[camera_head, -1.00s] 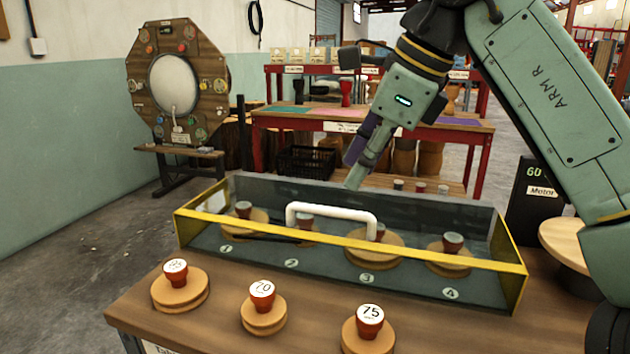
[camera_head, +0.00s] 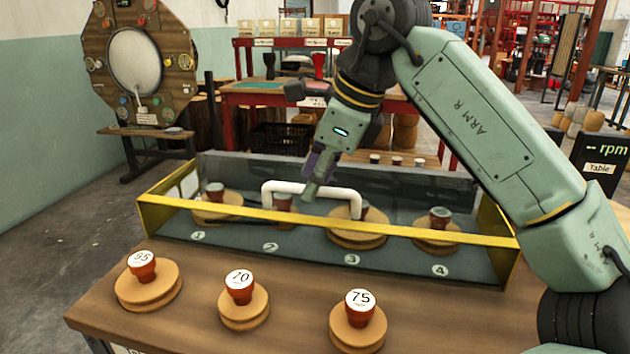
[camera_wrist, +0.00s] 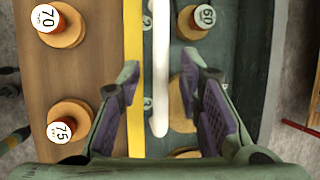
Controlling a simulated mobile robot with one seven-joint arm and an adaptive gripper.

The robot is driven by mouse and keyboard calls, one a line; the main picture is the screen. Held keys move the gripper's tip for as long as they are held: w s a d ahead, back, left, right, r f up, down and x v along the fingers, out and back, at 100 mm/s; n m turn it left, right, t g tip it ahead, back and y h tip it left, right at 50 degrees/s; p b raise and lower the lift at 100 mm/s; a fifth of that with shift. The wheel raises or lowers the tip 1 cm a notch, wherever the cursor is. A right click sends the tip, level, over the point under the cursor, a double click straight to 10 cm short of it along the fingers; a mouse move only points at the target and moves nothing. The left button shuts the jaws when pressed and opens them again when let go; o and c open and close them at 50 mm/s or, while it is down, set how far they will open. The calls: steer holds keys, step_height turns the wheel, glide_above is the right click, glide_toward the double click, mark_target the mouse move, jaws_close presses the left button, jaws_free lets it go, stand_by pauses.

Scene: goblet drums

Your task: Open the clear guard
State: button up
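The clear guard (camera_head: 370,231) covers a long case with a yellow frame and is shut. Its white handle (camera_head: 312,187) stands up from the top as a bar with two bent ends. My gripper (camera_head: 310,190) points down at the middle of the handle. In the wrist view my gripper (camera_wrist: 164,75) is open, with its purple-padded fingers on either side of the white handle (camera_wrist: 160,70). The fingers look apart from the bar; how far they are above or around it I cannot tell.
Small red goblet drums marked 95 (camera_head: 142,265), 70 (camera_head: 240,286) and 75 (camera_head: 359,307) stand on wooden discs in front of the case. Several more sit inside at numbered places. Bare wood (camera_head: 200,330) lies along the table's front.

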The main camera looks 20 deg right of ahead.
steer(key=shift+w+f, duration=0.1)
steer(key=shift+f, duration=0.15)
steer(key=shift+c, duration=0.4)
jaws_close()
stand_by(0.4)
